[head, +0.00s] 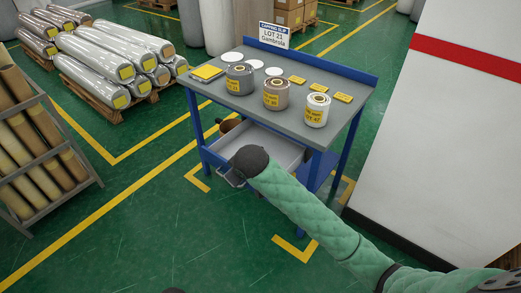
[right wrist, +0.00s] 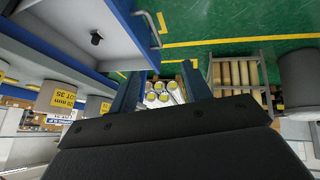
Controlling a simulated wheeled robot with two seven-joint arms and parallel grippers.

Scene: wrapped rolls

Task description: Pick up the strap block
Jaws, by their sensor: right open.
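I cannot pick out the strap block for certain. A small dark piece (right wrist: 96,38) shows against the grey drawer (right wrist: 75,22) in the right wrist view. A brown and dark object (head: 229,125) shows at the drawer's back left in the head view, partly hidden. The pulled-out drawer (head: 283,146) hangs under the blue-framed table. My right gripper (head: 229,176) is at the drawer's front left corner, by its handle. In the right wrist view the right gripper (right wrist: 160,78) has its fingers apart, with nothing seen between them. My left gripper is out of view.
The grey tabletop (head: 240,104) carries several wrapped rolls, white discs and yellow labels. A rack of brown rolls (head: 40,140) stands left, and stacked wrapped rolls (head: 90,70) stand behind it. A large white block (head: 440,130) stands right. Green floor is free in front.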

